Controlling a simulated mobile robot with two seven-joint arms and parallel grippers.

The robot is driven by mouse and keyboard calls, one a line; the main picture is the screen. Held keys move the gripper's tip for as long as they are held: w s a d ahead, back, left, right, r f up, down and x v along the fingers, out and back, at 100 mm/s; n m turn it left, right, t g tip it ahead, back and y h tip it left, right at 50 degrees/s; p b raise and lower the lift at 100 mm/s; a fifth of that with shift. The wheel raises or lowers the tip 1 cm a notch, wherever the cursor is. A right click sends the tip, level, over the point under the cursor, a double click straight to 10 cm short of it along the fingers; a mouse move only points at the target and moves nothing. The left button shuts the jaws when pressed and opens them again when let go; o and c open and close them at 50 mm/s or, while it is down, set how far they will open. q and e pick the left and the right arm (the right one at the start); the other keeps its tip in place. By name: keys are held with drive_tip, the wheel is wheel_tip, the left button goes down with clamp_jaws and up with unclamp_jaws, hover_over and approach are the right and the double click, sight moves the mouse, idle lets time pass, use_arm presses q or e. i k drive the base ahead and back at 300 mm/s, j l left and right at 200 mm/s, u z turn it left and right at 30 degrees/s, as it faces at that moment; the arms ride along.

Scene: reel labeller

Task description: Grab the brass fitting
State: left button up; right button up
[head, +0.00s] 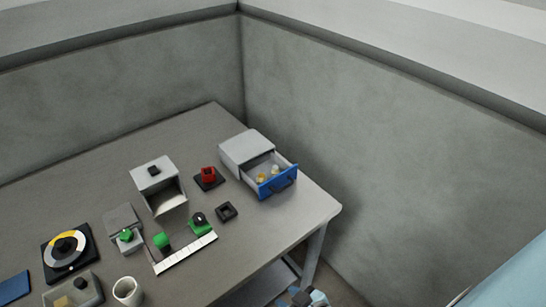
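A small brass-yellow piece (262,177) lies inside the open blue-fronted drawer (278,181) of a light grey cabinet (246,148), at the right end of the table; it looks like the brass fitting, but is too small to be sure. A paler piece (275,169) with a yellowish part lies beside it. My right gripper (302,297) shows only partly at the bottom edge, in front of the table and well apart from the drawer. Whether its fingers are open cannot be made out. My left gripper is not in view.
On the table (95,178) stand an open-fronted grey box (158,177), a red block on a black base (208,175), a black square socket (226,211), green-topped parts, a white strip (185,254), a round dial (66,249) and a white cup (127,290). The back left is clear.

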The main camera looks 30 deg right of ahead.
sight(262, 177)
drive_tip(key=k+l+z, duration=0.1)
drive_tip(key=z, duration=0.25)
drive_tip(key=k+l+z, duration=0.1)
drive_tip(key=l+z, duration=0.25)
